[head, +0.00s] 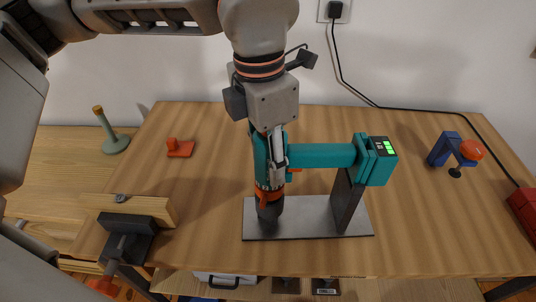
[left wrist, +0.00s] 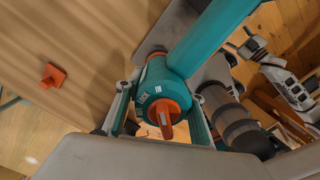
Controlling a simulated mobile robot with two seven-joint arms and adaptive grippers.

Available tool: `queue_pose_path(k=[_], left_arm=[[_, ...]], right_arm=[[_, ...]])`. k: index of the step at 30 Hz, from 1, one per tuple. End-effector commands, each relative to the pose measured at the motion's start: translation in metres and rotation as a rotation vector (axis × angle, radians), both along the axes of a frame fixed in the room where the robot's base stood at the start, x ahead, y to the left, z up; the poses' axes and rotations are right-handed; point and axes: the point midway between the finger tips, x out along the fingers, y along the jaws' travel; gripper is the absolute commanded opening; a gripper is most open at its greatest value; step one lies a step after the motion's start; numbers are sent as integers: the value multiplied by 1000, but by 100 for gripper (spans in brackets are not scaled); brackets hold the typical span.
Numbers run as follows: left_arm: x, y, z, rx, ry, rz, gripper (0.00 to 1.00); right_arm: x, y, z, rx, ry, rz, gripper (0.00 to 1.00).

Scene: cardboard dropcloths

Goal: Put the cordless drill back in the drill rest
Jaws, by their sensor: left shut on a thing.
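The cordless drill (head: 322,156) is teal with an orange collar. Its body points down, its handle runs level to the right, and its battery (head: 376,160) shows a green display. The drill rest is a grey metal plate (head: 310,226) with a dark upright (head: 346,203). The dark chuck end is low over the plate's left part; I cannot tell whether it touches. The handle's battery end is at the upright's top. My left gripper (head: 271,172) comes from above and is shut on the drill body, also seen in the left wrist view (left wrist: 160,105). My right gripper is out of view.
An orange-red object (head: 180,149) lies at the left on the wooden table (head: 210,225). A vise with a wood block (head: 135,207) is at the front left edge. A blue and orange clamp-like tool (head: 456,151) stands right. A black cable (head: 420,109) runs along the back.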

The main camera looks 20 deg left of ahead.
Motion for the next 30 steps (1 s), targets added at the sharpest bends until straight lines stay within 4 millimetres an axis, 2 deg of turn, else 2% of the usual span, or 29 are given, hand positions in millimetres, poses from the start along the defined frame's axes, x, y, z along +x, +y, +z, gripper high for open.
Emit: queue_pose_path(k=[1, 3, 14, 15, 16, 26, 30], left_arm=[[1, -1, -1, -3, -4, 0, 8], [1, -1, -3, -4, -3, 0, 8], [1, -1, -5, -4, -3, 0, 8], [1, -1, -6, -4, -3, 0, 48], [1, -1, -6, -3, -2, 0, 56], [-1, 0, -9, 3, 7, 0, 58], [0, 1, -2, 1, 4, 1, 58]], right_arm=[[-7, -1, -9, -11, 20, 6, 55], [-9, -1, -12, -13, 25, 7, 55], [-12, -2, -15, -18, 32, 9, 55], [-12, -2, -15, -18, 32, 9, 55], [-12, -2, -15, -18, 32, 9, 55], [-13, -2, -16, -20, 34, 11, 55], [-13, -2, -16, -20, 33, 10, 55]])
